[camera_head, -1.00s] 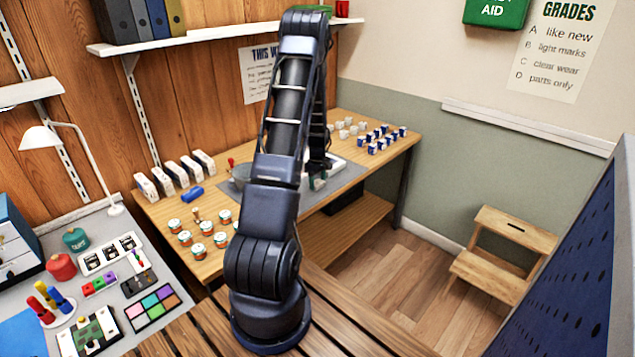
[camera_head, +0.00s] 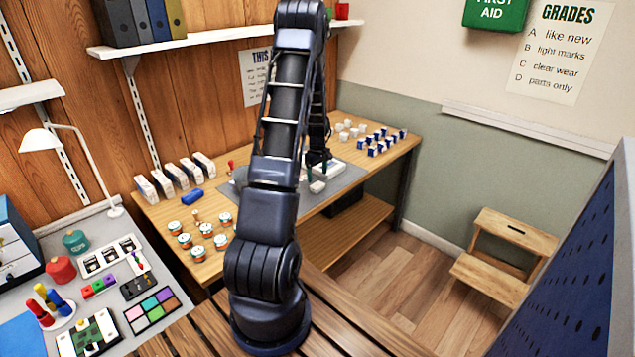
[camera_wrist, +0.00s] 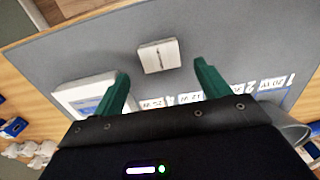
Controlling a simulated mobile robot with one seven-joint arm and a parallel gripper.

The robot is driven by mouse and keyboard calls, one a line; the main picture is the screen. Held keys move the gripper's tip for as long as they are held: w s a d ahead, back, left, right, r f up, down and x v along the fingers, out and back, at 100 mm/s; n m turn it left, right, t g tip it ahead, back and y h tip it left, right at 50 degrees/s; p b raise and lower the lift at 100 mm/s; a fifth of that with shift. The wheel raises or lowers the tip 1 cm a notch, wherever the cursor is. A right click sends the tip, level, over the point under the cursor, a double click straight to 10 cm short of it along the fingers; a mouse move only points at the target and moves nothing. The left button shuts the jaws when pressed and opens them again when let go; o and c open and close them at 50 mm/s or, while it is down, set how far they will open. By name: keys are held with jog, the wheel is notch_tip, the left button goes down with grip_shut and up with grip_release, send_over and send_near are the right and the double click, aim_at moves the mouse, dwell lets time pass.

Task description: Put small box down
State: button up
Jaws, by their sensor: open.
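The small box (camera_wrist: 159,55) is white with a dark mark on its top. It lies on the grey mat (camera_wrist: 220,40) in the wrist view, just beyond and between my fingertips. My gripper (camera_wrist: 161,72) is open, with its two green fingers apart and no contact with the box visible. In the head view the small box (camera_head: 317,187) sits on the mat (camera_head: 346,180), in front of the green fingers of my gripper (camera_head: 318,171). My arm hides part of the mat and the bench there.
A white device (camera_wrist: 82,96) lies on the mat near the left finger, and a row of labelled pale items (camera_wrist: 190,98) lies behind the fingers. Several small jars (camera_head: 184,240) crowd the bench's left front. Bare mat surrounds the box's far side.

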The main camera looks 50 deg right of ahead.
aim_at(317, 185)
notch_tip(317, 185, up, 7)
jog(key=w+a+r, duration=0.3)
jog(key=a+r, duration=0.3)
jog(key=a, duration=0.1)
jog(key=w+a+r, duration=0.3)
jog(key=a+r, duration=0.3)
jog(key=a, duration=0.1)
jog(key=a+r+t+h, duration=0.1)
jog(key=a+r, duration=0.4)
jog(key=a, duration=0.3)
jog(key=a+r+t, duration=0.1)
jog(key=a+r, duration=0.3)
jog(key=a, duration=0.4)
jog(key=s+a+r+t, duration=0.1)
jog(key=s+a+r, duration=0.25)
jog(key=a, duration=0.45)
jog(key=s+a+r, duration=0.3)
jog(key=s+a, duration=0.1)
jog(key=a, duration=0.4)
jog(key=s+a+t+y, duration=0.1)
jog(key=s+a, duration=0.8)
jog(key=s, duration=0.1)
jog(key=shift+s+r+t, duration=0.2)
jog(key=shift+s+t, duration=0.1)
jog(key=shift+s, duration=0.1)
